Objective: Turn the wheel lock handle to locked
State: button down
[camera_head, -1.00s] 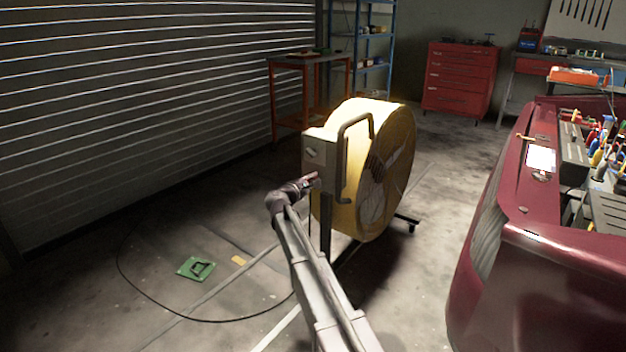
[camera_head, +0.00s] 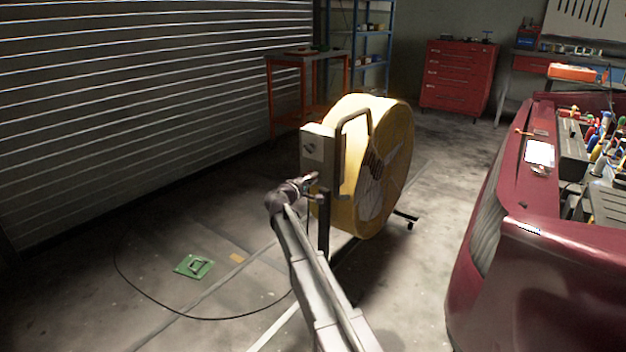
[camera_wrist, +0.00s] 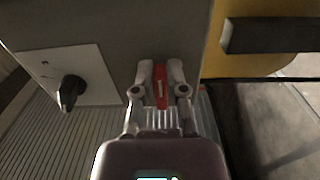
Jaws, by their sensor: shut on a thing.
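A large yellow drum fan (camera_head: 352,180) stands on a stand with a grey control box (camera_head: 318,150) on its near side. In the wrist view a small red handle (camera_wrist: 160,82) sits on the lower edge of the grey box face (camera_wrist: 130,35). I take it for the wheel lock handle. It points along the fingers, which are on either side of it. My gripper (camera_wrist: 160,90) is shut on it. In the head view my gripper (camera_head: 311,182) is at the lower part of the control box, and the handle is too small to make out there.
A black knob (camera_wrist: 71,91) on a pale plate is left of my gripper. A dark bar (camera_wrist: 270,36) juts out at the right. A green board (camera_head: 195,266) and a loose cable lie on the floor. A dark red car (camera_head: 490,260) stands at the right.

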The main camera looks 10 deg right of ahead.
jog(key=shift+w+a, duration=0.15)
jog(key=shift+a, duration=0.05)
jog(key=c, duration=0.7)
grip_release()
jog(key=shift+d, duration=0.1)
jog(key=v, duration=1.2)
